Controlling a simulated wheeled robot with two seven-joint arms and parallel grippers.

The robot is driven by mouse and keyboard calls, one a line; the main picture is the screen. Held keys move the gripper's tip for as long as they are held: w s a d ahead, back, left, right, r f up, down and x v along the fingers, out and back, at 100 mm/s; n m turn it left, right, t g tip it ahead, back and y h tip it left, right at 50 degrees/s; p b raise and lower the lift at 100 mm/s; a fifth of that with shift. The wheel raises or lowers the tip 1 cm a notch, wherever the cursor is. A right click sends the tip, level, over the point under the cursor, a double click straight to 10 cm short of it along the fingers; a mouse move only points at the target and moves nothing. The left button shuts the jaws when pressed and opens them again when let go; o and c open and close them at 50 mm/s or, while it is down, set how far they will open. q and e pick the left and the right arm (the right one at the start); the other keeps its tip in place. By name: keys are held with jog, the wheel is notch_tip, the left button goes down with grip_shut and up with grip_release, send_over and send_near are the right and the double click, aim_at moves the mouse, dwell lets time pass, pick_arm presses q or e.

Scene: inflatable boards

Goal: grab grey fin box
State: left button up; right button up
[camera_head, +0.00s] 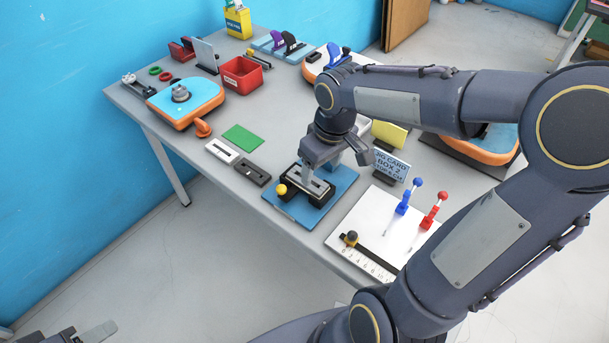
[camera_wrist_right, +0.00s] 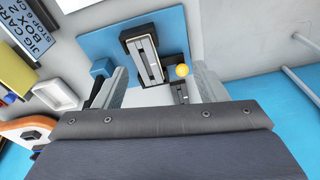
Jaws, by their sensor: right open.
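The dark grey fin box (camera_head: 252,172), a flat bar with a slot, lies on the table left of a blue plate (camera_head: 287,211). In the right wrist view a dark slotted box (camera_wrist_right: 180,92), probably the same one, shows partly between my fingers. A white fin box (camera_head: 222,151) lies beside it. A black jig with a slotted insert (camera_wrist_right: 144,58) and a yellow ball knob (camera_wrist_right: 183,70) stands on the plate. My right gripper (camera_head: 308,177) is open above the jig area, holding nothing visible. My left gripper (camera_head: 82,334) is barely in view at the bottom left, its jaws unclear.
A green card (camera_head: 243,138) lies behind the fin boxes. A white board (camera_head: 375,228) with blue and red handled tools and a ruler lies to the right. A sign (camera_head: 391,166) stands behind the board. An orange-edged blue board (camera_head: 190,100) and red bin (camera_head: 241,75) are farther back.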

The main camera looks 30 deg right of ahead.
jog(key=n+g+p, duration=0.2)
send_near(291, 175)
jog(key=s+d, duration=0.3)
jog(key=s, duration=0.1)
jog(key=shift+w+f+h, duration=0.15)
jog(key=shift+f+h, duration=0.15)
jog(key=shift+f, duration=0.1)
jog(key=f, duration=0.3)
jog(key=f+p, duration=0.1)
jog(key=f, duration=0.3)
jog(key=shift+w+a+f, duration=0.1)
jog(key=shift+a+f, duration=0.1)
jog(key=shift+f, duration=0.15)
jog(key=c, duration=1.1)
